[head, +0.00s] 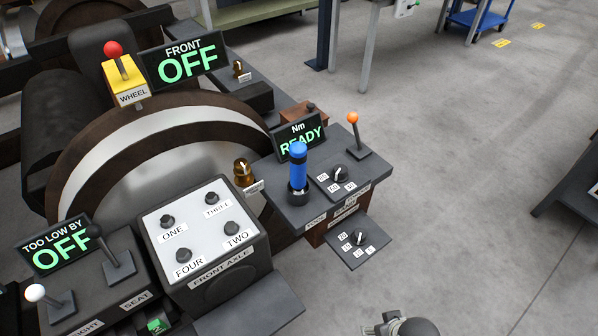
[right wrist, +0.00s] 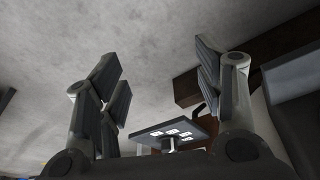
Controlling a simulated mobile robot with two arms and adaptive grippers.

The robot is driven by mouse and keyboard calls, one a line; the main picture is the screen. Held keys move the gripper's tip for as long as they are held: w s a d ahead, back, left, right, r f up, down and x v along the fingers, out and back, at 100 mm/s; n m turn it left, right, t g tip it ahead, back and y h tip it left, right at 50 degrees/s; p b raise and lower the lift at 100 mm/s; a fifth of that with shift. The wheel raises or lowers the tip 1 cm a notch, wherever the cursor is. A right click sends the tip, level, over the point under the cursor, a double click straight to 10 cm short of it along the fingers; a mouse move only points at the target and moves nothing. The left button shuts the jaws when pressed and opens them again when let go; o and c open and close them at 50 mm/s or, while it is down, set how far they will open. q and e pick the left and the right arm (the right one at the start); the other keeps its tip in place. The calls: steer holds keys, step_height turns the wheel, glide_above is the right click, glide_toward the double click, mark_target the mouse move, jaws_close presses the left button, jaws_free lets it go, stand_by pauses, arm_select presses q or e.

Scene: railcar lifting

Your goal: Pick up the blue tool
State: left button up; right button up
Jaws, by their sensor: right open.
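The blue tool (head: 298,168) stands upright in a dark holder on the small dark shelf (head: 330,205), in front of the Nm display reading READY (head: 299,138). My right gripper (head: 400,325) shows only in part at the bottom edge of the head view, well below and to the right of the tool. In the right wrist view its two fingers (right wrist: 165,90) are spread apart with nothing between them. The blue tool does not show in the right wrist view. My left gripper is not in view.
An orange-knobbed lever (head: 353,119) and a dial (head: 339,173) are close to the tool's right. A lower dial plate (head: 358,243) juts out below; a plate with labels shows in the right wrist view (right wrist: 172,132). A four-button panel (head: 200,228) is left. Open floor lies right.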

steer(key=w+r+t, duration=0.2)
steer(key=w+r, duration=0.2)
steer(key=r, duration=0.5)
steer(key=n+t+y, duration=0.2)
steer(key=t+y, duration=0.4)
steer(key=t, duration=0.6)
glide_toward(301, 166)
steer(key=w, duration=0.2)
steer(key=x, duration=0.4)
steer(key=shift+w+a, duration=0.2)
steer(key=shift+a, duration=0.05)
steer(key=shift+x, duration=2.8)
steer(key=shift+a, duration=0.1)
steer(key=c, duration=1.2)
arm_select(q)
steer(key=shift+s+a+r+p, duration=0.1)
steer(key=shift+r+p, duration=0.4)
steer(key=shift+p, duration=0.05)
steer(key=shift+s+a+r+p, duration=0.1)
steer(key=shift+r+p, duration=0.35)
steer(key=shift+p, duration=0.05)
arm_select(e)
step_height(301, 166, up, 10)
steer(key=shift+r, duration=0.1)
